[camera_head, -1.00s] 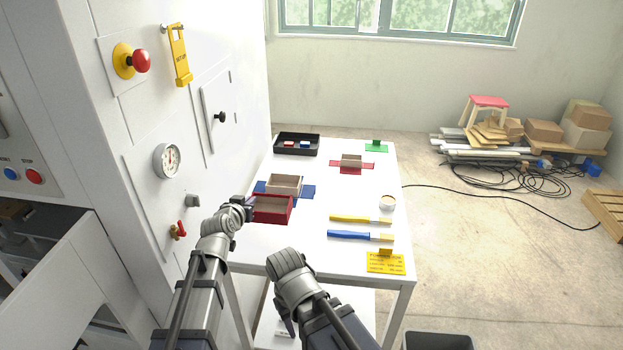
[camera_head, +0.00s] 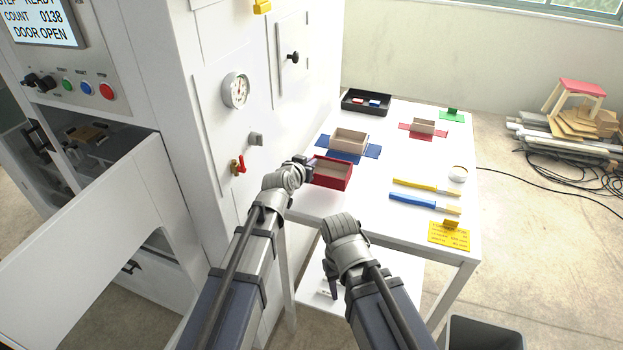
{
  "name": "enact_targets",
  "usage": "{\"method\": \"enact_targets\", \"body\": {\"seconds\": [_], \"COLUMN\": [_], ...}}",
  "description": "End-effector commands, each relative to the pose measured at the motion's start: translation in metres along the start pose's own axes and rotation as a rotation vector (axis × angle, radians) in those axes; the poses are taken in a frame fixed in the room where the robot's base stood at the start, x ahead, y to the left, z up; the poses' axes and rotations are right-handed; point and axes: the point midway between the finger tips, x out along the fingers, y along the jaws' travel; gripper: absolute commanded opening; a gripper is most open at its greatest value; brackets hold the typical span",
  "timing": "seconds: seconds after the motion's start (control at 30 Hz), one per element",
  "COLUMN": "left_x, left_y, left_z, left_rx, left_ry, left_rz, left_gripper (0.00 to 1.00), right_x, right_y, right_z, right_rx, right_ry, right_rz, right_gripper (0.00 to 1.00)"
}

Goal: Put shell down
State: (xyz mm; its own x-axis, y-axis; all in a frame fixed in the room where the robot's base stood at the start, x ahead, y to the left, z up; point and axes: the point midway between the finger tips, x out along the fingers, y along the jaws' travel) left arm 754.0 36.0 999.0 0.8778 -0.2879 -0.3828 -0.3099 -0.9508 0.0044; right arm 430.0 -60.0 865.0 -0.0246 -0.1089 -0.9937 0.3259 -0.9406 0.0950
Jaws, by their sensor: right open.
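A red open-topped box (camera_head: 333,174), which looks like the shell, is at the table's near left edge. My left gripper (camera_head: 308,165) is at the box's left wall and looks shut on it; the fingertips are small. I cannot tell whether the box touches the table. A pale open box (camera_head: 350,138) sits on a blue flat sheet (camera_head: 373,151) just behind it. A smaller pale box (camera_head: 424,126) sits on a red flat sheet (camera_head: 405,131) farther back. My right gripper (camera_head: 329,289) is open, low in front of the table, partly hidden by its wrist.
The white machine (camera_head: 225,50) stands close at left. Its door is open. A grey bin (camera_head: 484,334) is at lower right.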

Motion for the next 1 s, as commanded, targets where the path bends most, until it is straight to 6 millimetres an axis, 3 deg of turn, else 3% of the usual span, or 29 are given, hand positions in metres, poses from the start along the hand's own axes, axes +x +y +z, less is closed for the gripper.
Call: {"method": "enact_targets", "body": {"seconds": [0.17, 0.43, 0.87, 0.9, 1.0], "left_x": [0.003, 0.014, 0.015, 0.015, 0.015], "left_y": [0.000, 0.000, 0.000, 0.000, 0.000], "left_z": [0.006, 0.035, 0.037, 0.036, 0.035], "left_rx": [0.000, 0.000, 0.000, 0.000, 0.000], "left_ry": [0.000, 0.000, 0.000, 0.000, 0.000], "left_rz": [0.000, 0.000, 0.000, 0.000, 0.000], "left_gripper": [0.00, 0.00, 0.00, 0.08, 0.19], "right_x": [0.006, 0.037, 0.040, 0.038, 0.038], "right_y": [-0.001, -0.004, -0.004, -0.004, -0.004], "right_z": [0.000, -0.002, -0.002, -0.002, -0.002], "right_rx": [0.000, 0.000, 0.000, 0.000, 0.000], "right_ry": [0.000, 0.000, 0.000, 0.000, 0.000], "right_rz": [0.000, 0.000, 0.000, 0.000, 0.000], "right_gripper": [0.47, 0.47, 0.47, 0.47, 0.47]}}
